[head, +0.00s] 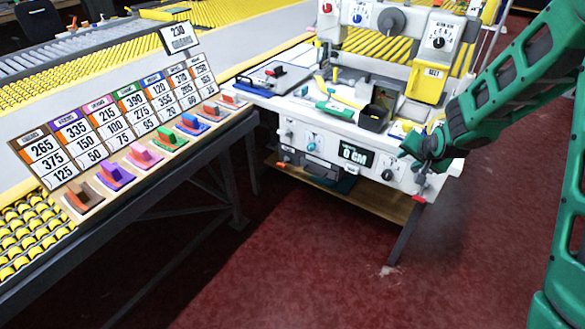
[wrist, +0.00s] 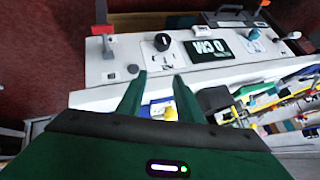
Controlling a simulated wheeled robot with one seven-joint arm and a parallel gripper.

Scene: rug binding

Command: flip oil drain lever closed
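The white machine's front panel (head: 330,150) is in the head view, and it also shows inverted in the wrist view (wrist: 130,52). A small red-tipped lever (head: 419,188) is at the panel's right end. A grey upright lever with a red part (wrist: 102,28) stands at the panel's left in the wrist view. No readable label shows which control is the oil drain lever. My gripper (head: 412,150) is close to the panel's right part. In the wrist view my gripper (wrist: 159,76) has its fingers apart with nothing between them, pointing toward the panel near a black knob (wrist: 162,41).
A display reading 0 CM (head: 356,154) sits mid-panel. A black bin (head: 374,118) and a green tool (head: 338,108) lie on the machine top. A long table (head: 130,200) with number cards and coloured blocks stands left. The red floor (head: 330,270) in front is clear.

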